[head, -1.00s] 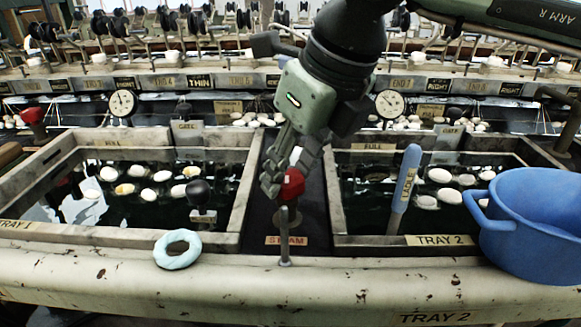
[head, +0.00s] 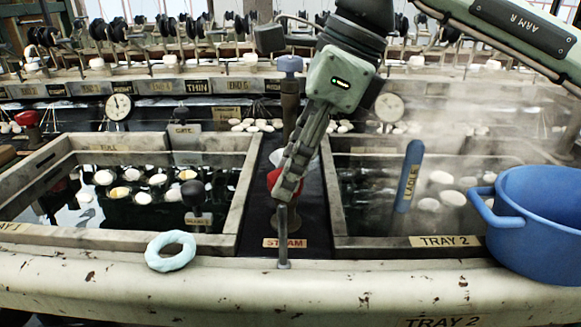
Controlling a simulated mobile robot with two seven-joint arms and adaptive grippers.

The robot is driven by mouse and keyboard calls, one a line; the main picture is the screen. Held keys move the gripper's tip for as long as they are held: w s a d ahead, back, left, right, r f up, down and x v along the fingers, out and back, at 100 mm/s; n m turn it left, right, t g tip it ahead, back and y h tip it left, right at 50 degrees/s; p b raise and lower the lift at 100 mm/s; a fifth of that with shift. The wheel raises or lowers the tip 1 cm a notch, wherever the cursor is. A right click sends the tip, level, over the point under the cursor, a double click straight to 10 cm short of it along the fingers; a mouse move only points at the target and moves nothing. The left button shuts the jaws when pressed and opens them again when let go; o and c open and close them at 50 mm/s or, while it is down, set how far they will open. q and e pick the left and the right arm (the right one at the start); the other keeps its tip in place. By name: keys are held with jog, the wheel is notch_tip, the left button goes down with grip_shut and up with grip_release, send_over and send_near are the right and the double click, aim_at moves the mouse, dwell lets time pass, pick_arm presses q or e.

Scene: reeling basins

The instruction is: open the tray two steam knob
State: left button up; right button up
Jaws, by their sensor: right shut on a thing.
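The red steam knob (head: 273,180) stands on the dark strip between the two basins, behind the orange STEAM label (head: 285,243). My right gripper (head: 286,188) comes down from above and is shut on the knob, hiding much of it. The tray 2 basin (head: 365,241) is on the right, with pale cocoons in dark water. White steam (head: 470,135) hangs over it and blurs its far side. My left gripper is not in view.
A blue pot (head: 540,225) stands at the right front, near the blue ladle handle (head: 409,175). A pale blue ring (head: 171,251) lies on the front ledge. A short metal post (head: 283,240) stands just before the knob. Another red knob (head: 27,118) is far left.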

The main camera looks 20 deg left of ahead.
jog(key=n+g, duration=0.1)
jog(key=n, duration=0.2)
jog(key=shift+w+a+r+n+h+p, duration=0.1)
jog(key=shift+n+h+p, duration=0.2)
jog(key=shift+n, duration=0.1)
jog(key=shift+n+g, duration=0.4)
jog(key=shift+n, duration=0.4)
jog(key=shift+n+g+h+p, duration=0.3)
jog(key=shift+n+h+p, duration=0.15)
jog(key=shift+n, duration=0.55)
jog(key=shift+w+a+n+h, duration=0.1)
jog(key=shift+n+h, duration=0.15)
jog(key=shift+n, duration=0.45)
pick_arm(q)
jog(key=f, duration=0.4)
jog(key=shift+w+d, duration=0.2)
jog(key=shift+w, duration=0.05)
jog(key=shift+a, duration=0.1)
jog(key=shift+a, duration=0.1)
pick_arm(e)
jog(key=o, duration=1.2)
jog(key=shift+c, duration=0.2)
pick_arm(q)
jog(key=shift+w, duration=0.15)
